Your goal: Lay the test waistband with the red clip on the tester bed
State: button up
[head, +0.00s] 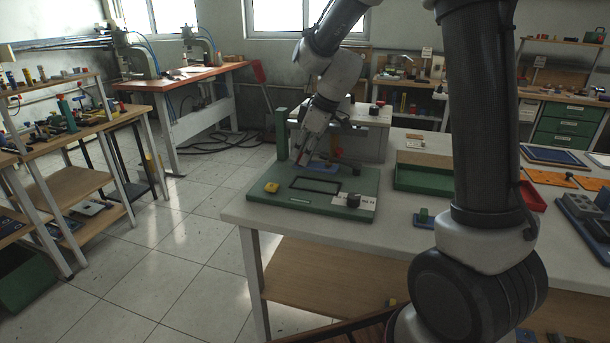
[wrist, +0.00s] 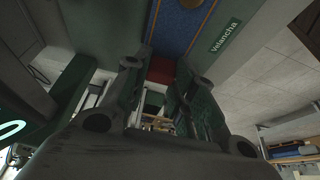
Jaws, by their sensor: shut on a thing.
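My gripper (head: 303,153) is over the back of the green tester base (head: 272,202), beside its upright green post (head: 281,135). In the wrist view, my gripper (wrist: 157,72) has its fingers closed about a red piece (wrist: 162,70), which looks like the red clip. A blue strip (wrist: 180,25) with tan edges shows just beyond it; whether this is the waistband or part of the tester is unclear. A bluish flat patch (head: 327,166) lies at the back of the base in the head view. My fingers hide most of the held thing.
The base carries a yellow button (head: 271,187), a black rectangular outline (head: 315,186) and a black knob (head: 353,200). A green tray (head: 423,180), a small blue block with a green top (head: 424,218) and a red tray (head: 532,196) are to the right. Bare white tabletop lies in front.

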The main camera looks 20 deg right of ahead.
aim_at(319, 165)
jog(key=shift+f, duration=2.75)
jog(key=shift+f, duration=0.1)
jog(key=o, duration=1)
jog(key=v, duration=1.1)
jog(key=shift+s+d, duration=0.1)
jog(key=shift+s+d+r, duration=0.2)
jog(key=shift+r, duration=0.45)
jog(key=s+d+r+m+h, duration=0.1)
jog(key=s+d+m, duration=0.2)
jog(key=s, duration=0.6)
jog(key=s+d+r+m+t+h, duration=0.1)
jog(key=s+d+m, duration=0.3)
jog(key=s, duration=0.5)
jog(key=s+d+r+m+h, duration=0.1)
jog(key=s+d+m, duration=0.3)
jog(key=s, duration=0.5)
jog(key=shift+s+r+t+h, duration=0.15)
jog(key=shift+r+t+h, duration=0.2)
jog(key=shift+r, duration=0.25)
